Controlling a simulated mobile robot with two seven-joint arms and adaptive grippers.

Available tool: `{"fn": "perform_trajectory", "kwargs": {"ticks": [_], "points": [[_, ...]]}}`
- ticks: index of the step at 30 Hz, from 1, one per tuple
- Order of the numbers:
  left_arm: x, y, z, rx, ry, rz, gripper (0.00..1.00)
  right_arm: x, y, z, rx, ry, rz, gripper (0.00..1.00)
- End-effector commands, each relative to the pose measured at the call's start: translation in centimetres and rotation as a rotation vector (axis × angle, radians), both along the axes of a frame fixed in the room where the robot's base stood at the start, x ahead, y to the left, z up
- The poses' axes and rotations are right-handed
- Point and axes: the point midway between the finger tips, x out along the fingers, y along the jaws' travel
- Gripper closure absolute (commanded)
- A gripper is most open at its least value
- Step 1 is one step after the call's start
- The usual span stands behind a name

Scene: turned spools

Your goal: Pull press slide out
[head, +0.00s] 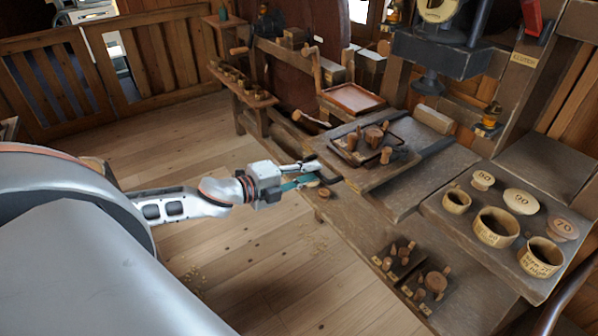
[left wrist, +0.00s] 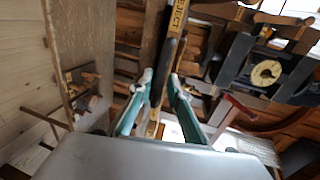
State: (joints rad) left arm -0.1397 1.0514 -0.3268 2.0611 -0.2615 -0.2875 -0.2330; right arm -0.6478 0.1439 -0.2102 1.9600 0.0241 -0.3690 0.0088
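The press slide (head: 372,166) is a flat wooden board carrying a dark tray (head: 383,136) with turned wooden pieces. It lies at the bench's left side, in front of and left of the dark press (head: 440,55). My left gripper (head: 318,176) is at the slide's left front end, beside a short dark bar there; I cannot tell if they touch. In the left wrist view its teal fingers (left wrist: 161,76) are apart, with a dark bar (left wrist: 168,62) marked EJECT showing between them. Whether that bar lies within the grip or behind is unclear. My right gripper is not in view.
Round boxes and lids (head: 497,228) stand on a board at the right. Two small dark trays of wooden pieces (head: 412,270) sit lower on the bench. A red-brown tray (head: 352,98) stands behind the slide. The wooden floor (head: 270,250) left of the bench is clear apart from shavings.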

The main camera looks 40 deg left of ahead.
Motion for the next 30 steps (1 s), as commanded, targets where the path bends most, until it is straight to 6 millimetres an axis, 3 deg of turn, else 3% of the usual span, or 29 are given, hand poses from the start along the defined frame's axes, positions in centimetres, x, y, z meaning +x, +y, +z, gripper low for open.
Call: {"fn": "perform_trajectory", "kwargs": {"ticks": [30], "points": [[-8.5,3.1,1.7,0.001,0.004,0.001,0.82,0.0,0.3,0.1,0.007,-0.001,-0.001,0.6]]}}
